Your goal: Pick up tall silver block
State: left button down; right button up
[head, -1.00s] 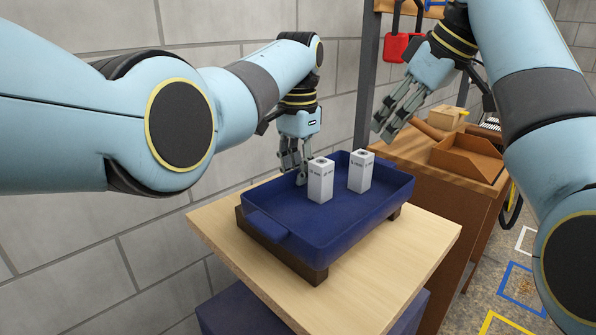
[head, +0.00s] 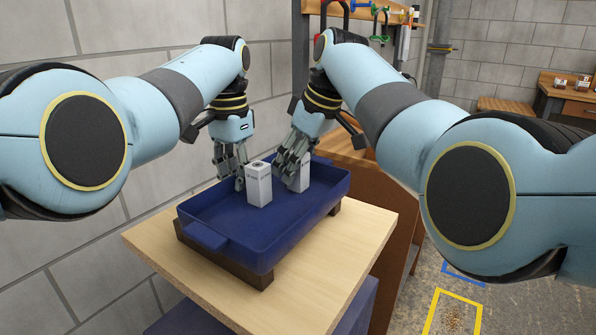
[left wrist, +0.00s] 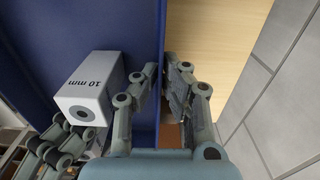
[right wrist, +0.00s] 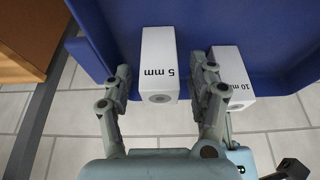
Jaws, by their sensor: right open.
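Two upright silver-white blocks stand in a blue tray (head: 228,232). The nearer block (head: 259,186) is marked 10 mm in the left wrist view (left wrist: 85,98) and stands beside my left gripper (head: 237,178). The other block (head: 303,174) reads 5 mm in the right wrist view (right wrist: 159,60) and is partly hidden behind my right gripper (head: 287,180). My right gripper is open, with its fingers on either side of the 5 mm block. My left gripper has its fingers close on both sides of the tray's wall, apart from the 10 mm block.
The tray rests on a dark stand (head: 250,275) on a light wooden table (head: 160,262). A grey block wall (head: 60,255) is close on the left. A brown wooden bench (head: 392,250) stands behind to the right. The tray's front part is clear.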

jog(key=shift+x, duration=1.5)
jog(key=shift+d+f, duration=0.1)
grip_shut()
